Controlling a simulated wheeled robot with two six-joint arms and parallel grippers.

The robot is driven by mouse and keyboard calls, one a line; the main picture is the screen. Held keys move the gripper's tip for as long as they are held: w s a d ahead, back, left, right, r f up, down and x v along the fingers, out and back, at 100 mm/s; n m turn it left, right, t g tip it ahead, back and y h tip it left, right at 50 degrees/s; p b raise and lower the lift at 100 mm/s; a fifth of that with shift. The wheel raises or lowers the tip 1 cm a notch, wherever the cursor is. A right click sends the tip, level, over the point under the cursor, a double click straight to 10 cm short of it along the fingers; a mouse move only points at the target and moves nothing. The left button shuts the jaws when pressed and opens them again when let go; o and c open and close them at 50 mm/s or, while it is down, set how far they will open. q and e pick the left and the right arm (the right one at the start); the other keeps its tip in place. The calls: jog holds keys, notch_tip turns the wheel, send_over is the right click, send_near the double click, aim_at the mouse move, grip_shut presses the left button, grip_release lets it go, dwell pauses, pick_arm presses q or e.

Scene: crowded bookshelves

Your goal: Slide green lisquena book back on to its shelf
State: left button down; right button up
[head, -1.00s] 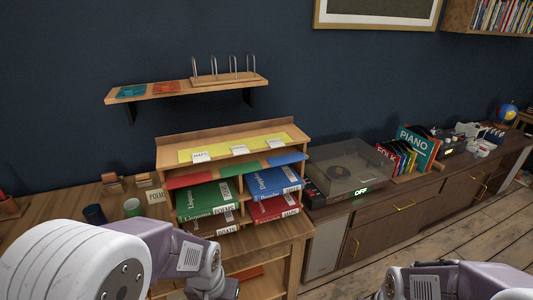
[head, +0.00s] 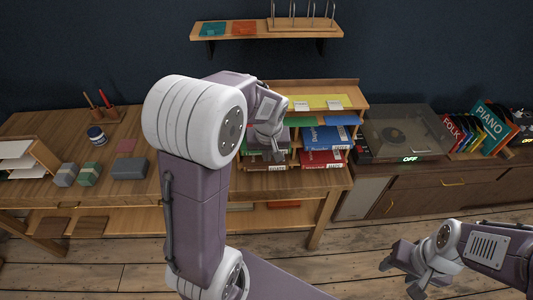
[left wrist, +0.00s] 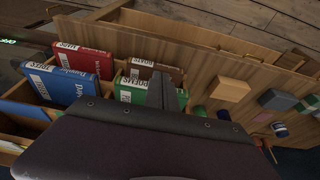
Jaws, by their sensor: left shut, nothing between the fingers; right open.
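The green book (left wrist: 131,90) lies in the organiser's left column, with its white-labelled end facing out in the left wrist view. In the head view my left arm hides most of it. My left gripper (head: 272,150) is shut and empty, right in front of that column. In the left wrist view its dark fingers (left wrist: 168,92) overlap the green book's edge; I cannot tell whether they touch it. My right gripper (head: 402,276) is open and empty, low at the right, away from the shelf.
A blue book (head: 325,138) and a red book (head: 322,159) lie in the right column. A brown book (left wrist: 154,70) is beside the green one in the left wrist view. A record player (head: 405,130) stands right of the organiser. Grey boxes (head: 128,168) sit on the table at left.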

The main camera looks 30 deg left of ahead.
pick_arm(q)
jog(key=w+a+f+p, duration=0.2)
jog(key=w+f, duration=0.3)
jog(key=f, duration=0.4)
jog(key=shift+w+a+p, duration=0.35)
jog(key=shift+a, duration=0.25)
